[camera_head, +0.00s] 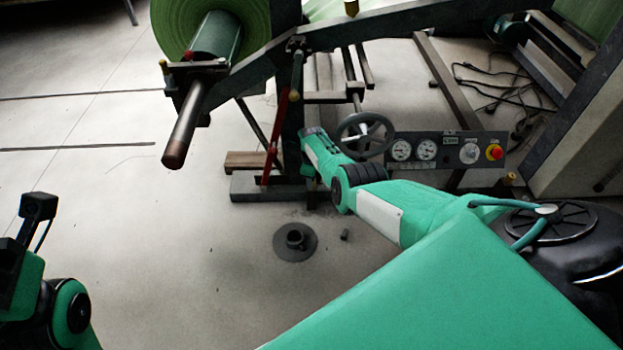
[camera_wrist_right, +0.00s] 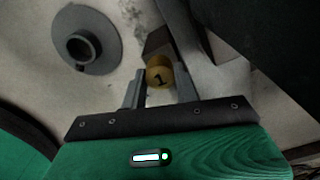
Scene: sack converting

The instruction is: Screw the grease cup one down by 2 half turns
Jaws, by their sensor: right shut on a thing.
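The grease cup one (camera_wrist_right: 158,75) is a small brass-yellow knob marked with a black 1 in the right wrist view. My right gripper (camera_wrist_right: 158,88) is shut on it, one grey finger on each side. In the head view my right gripper (camera_head: 311,137) reaches in beside the machine frame, below the dark beam. Its fingertips and the cup are hidden there. Part of my left arm, with black blocks on it, shows at the lower left of the head view; I cannot make out its fingers.
A handwheel (camera_head: 364,135) and a gauge panel (camera_head: 446,150) with a red button stand close to the right of my gripper. A red lever (camera_head: 275,140) is on its left. A round floor flange (camera_head: 295,242) lies below. Open floor extends left.

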